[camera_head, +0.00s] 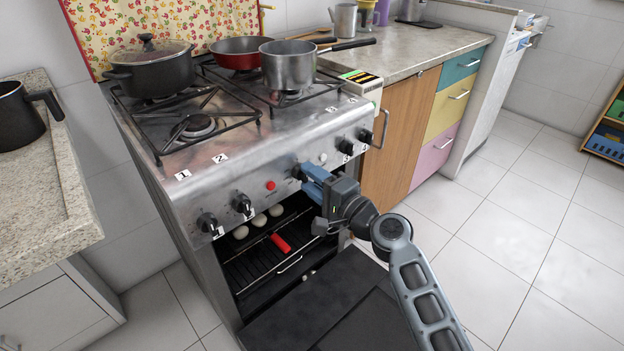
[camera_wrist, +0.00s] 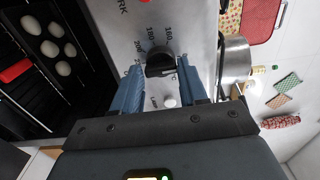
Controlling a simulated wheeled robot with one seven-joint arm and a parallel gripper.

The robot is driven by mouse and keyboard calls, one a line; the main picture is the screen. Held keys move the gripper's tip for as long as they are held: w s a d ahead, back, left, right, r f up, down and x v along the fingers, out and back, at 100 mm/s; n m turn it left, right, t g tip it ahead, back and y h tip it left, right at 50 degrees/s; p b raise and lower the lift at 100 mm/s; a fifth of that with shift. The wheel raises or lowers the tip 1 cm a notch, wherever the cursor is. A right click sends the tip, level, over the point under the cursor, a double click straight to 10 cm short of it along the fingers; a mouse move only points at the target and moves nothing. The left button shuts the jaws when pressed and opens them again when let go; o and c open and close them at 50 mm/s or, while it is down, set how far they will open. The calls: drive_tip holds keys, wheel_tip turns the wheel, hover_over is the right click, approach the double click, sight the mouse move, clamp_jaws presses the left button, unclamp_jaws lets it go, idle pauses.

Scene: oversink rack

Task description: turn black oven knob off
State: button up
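The black oven knob (camera_wrist: 160,60) sits on the steel front panel, with temperature numbers around it, in the wrist view. In the head view it is mostly hidden by my gripper (camera_head: 309,174), at the middle of the stove front. My gripper is open, its two blue fingers on either side of the knob in the wrist view. A narrow gap seems to show on each side; I cannot tell whether a finger touches it. The stove (camera_head: 248,165) has its oven door (camera_head: 340,305) folded down open.
Burner knobs stand left (camera_head: 207,222) and right (camera_head: 346,146) of my gripper. The open oven holds a rack with several pale round items (camera_wrist: 49,48) and a red object (camera_head: 280,243). Pots, including a steel one (camera_head: 289,66), stand on top.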

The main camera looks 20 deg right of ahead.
drive_tip(key=o, duration=0.4)
drive_tip(key=shift+c, duration=0.2)
drive_tip(key=v, duration=0.7)
drive_tip(key=shift+s, duration=0.35)
drive_tip(key=shift+d, duration=0.1)
